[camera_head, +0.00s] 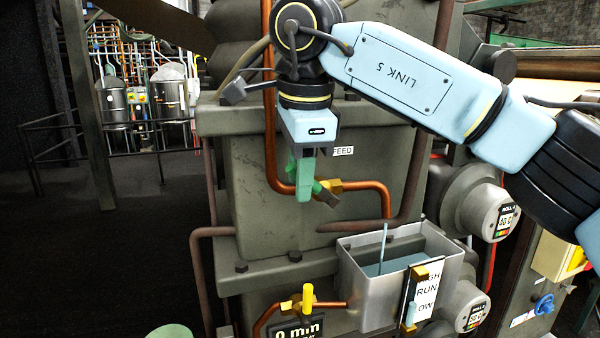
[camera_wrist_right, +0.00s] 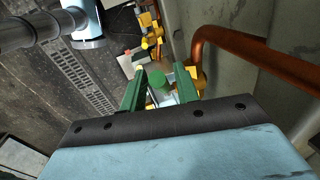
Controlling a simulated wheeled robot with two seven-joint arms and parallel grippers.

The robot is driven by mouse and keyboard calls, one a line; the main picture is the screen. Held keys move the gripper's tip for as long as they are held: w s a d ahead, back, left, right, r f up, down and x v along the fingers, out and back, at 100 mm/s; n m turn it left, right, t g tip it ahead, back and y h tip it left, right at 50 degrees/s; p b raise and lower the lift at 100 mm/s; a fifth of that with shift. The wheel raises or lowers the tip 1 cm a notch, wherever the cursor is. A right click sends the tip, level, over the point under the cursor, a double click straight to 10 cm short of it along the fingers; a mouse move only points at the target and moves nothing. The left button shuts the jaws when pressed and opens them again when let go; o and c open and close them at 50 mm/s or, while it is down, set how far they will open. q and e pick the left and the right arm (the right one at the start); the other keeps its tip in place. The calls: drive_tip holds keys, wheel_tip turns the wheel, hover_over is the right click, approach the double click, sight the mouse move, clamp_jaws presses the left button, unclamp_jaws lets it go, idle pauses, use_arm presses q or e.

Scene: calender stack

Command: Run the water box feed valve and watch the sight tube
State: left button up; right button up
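The feed valve's green handle (camera_wrist_right: 158,82) sits between the two green fingers of my right gripper (camera_wrist_right: 160,90). The fingers look apart, with a gap beside the handle. In the head view my right gripper (camera_head: 305,190) points down at the brass feed valve (camera_head: 331,187) on the copper pipe, below the FEED label (camera_head: 343,151); its fingers partly hide the handle. The steel water box (camera_head: 366,302) below holds bluish water (camera_head: 395,263). The sight tube (camera_head: 410,312) on its front shows light blue near its lower end, beside the HIGH, RUN, LOW plate (camera_head: 427,291). My left gripper is out of view.
A yellow-handled valve (camera_head: 307,297) sits on a lower copper pipe left of the box, above a black plate (camera_head: 297,331) reading "0 m in". Roll gauges (camera_head: 505,220) stand at right. The copper feed pipe (camera_head: 270,120) runs close beside my gripper. Dark floor is open at left.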

clamp_jaws()
drive_tip(key=shift+d+r, duration=0.1)
drive_tip(key=shift+w+d+r+g+y, duration=0.2)
drive_tip(key=shift+d+r+y, duration=0.1)
drive_tip(key=shift+y, duration=0.3)
drive_tip(key=shift+w+d+r+g+y, duration=0.1)
drive_tip(key=shift+d+r+g+y, duration=0.15)
drive_tip(key=shift+y, duration=0.35)
drive_tip(key=shift+w+d+r+m+g+y+b, duration=0.1)
drive_tip(key=shift+d+r+m+g+y+b, duration=0.1)
drive_tip(key=shift+d+y, duration=0.4)
drive_tip(key=shift+w+d+r+m+g+y+b, duration=0.15)
drive_tip(key=shift+d+y, duration=0.1)
drive_tip(key=shift+y, duration=0.55)
drive_tip(key=shift+w+d+r+m+g+y+b, duration=0.1)
drive_tip(key=shift+d+g+y+b, duration=0.1)
drive_tip(key=shift+d+y, duration=0.4)
drive_tip(key=shift+a, duration=0.15)
drive_tip(key=shift+o, duration=1)
unclamp_jaws()
